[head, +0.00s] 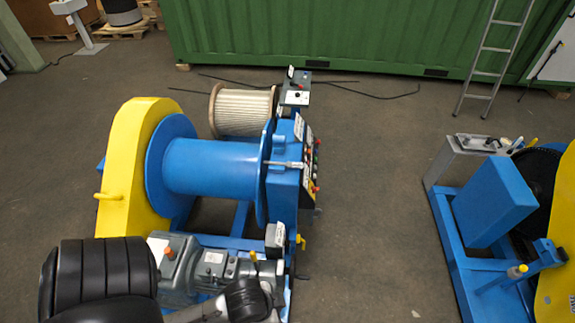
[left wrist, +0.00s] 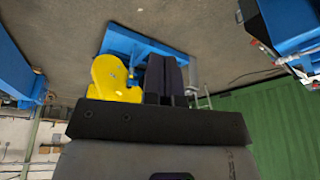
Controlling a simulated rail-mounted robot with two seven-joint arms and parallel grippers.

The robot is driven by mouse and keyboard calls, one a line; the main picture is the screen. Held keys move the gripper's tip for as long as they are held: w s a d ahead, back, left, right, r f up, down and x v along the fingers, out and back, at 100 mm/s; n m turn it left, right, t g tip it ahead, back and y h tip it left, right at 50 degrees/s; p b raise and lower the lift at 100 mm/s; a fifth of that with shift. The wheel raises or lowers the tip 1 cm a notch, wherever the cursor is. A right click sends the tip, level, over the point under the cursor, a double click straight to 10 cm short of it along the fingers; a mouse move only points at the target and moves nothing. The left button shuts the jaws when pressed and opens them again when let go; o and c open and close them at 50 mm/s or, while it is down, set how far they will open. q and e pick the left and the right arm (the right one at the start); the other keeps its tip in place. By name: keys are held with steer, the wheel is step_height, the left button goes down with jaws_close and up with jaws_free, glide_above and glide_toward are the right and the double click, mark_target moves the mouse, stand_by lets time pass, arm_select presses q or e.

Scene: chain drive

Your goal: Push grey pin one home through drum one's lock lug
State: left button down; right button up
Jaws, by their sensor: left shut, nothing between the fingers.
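A blue drum (head: 212,167) with round end flanges stands in the left machine in the head view, beside a yellow guard (head: 125,160). A thin grey pin (head: 286,164) lies sideways at the drum's right flange, by a blue housing (head: 283,187). How deep it sits in a lug is too small to tell. I cannot read any number on drum or pin. My left gripper (left wrist: 166,74) shows in the left wrist view, its dark fingers together and empty. It points toward a blue frame (left wrist: 122,42) and a yellow part (left wrist: 112,76). My right gripper is not in view.
A rope reel (head: 243,112) and a control panel (head: 308,152) adjoin the drum. A grey motor unit (head: 208,265) sits at the front. A second blue machine (head: 490,205) stands right, with clear floor between. A green container (head: 350,35) and a ladder (head: 490,55) are behind.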

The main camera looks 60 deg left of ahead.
arm_select(q)
steer(key=c, duration=1.8)
jaws_free()
steer(key=o, duration=0.6)
